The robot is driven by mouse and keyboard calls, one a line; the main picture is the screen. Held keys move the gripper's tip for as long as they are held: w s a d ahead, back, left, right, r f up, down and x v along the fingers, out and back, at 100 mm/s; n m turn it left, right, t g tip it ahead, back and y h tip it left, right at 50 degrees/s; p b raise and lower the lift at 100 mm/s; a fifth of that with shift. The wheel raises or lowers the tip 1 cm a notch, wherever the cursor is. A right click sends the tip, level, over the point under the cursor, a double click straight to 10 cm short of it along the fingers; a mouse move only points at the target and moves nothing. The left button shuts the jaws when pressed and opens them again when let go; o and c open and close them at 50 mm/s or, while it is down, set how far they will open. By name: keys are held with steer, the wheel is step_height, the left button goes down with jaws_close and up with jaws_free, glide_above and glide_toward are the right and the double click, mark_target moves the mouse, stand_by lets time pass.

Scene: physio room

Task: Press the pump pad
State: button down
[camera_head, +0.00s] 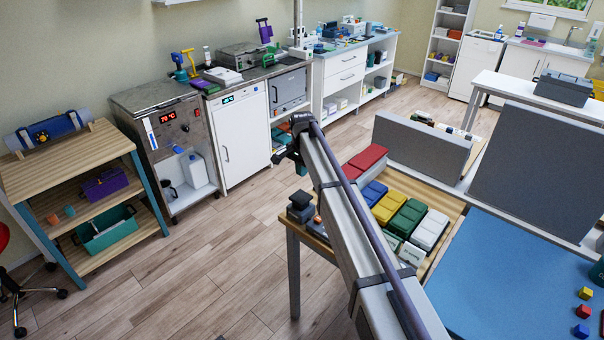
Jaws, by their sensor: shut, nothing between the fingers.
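My arm reaches up from the bottom edge to the middle of the view. My gripper (286,157), small and dark, hangs at its far end, above the floor in front of the white-doored cabinet. It is shut, and I see nothing held in it. I cannot pick out the pump pad with certainty. A small dark stacked device (300,206) sits on the near left corner of the wooden table, apart from my gripper and below it. A blue-and-yellow upright tool (180,66) and a purple one (264,30) stand on the back counter.
Red (367,158), blue, yellow, green and white blocks lie in rows on the wooden table (293,235), partly behind my arm. Grey partitions (424,145) and a blue mat (500,280) are at the right. A wooden shelf (70,160) stands left. The floor (190,270) between is clear.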

mark_target(302, 197)
step_height(302, 197, down, 9)
steer(key=b, duration=0.7)
steer(key=shift+f+b, duration=0.15)
steer(key=shift+b, duration=0.15)
steer(key=shift+f, duration=0.1)
step_height(302, 197, down, 3)
steer(key=b, duration=0.3)
steer(key=shift+f+b, duration=0.15)
steer(key=shift+b, duration=0.2)
steer(key=shift+s+d+r, duration=0.1)
steer(key=shift+s+r, duration=0.15)
step_height(302, 197, up, 14)
steer(key=p, duration=1.5)
steer(key=shift+w+r, duration=0.2)
